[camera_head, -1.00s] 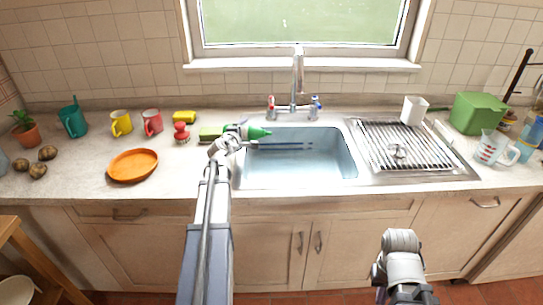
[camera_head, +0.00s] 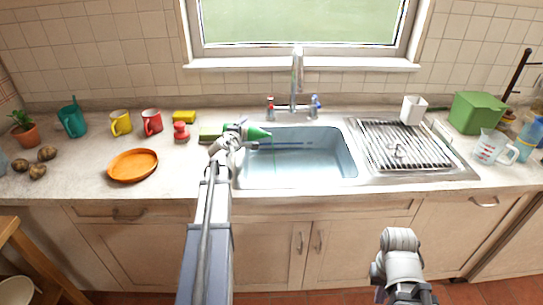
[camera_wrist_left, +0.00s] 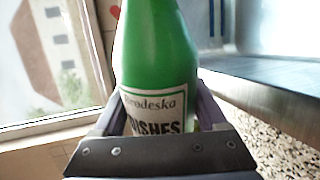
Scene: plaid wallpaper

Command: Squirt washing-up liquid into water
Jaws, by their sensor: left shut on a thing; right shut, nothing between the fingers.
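A green washing-up liquid bottle (camera_head: 255,133) lies tilted on its side over the left edge of the sink, its tip pointing right. My left gripper (camera_head: 238,133) is shut on it. The bottle (camera_wrist_left: 158,70) with its white label also fills the middle of the left wrist view, between the fingers (camera_wrist_left: 160,125). The sink basin (camera_head: 300,170) holds bluish water. My right gripper (camera_head: 405,290) is low in front of the cupboards, at the bottom of the head view; its fingertips are hardly visible.
A chrome tap (camera_head: 297,80) stands behind the sink. A metal drying rack (camera_head: 400,145) is to its right, with a white cup (camera_head: 413,110) behind.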

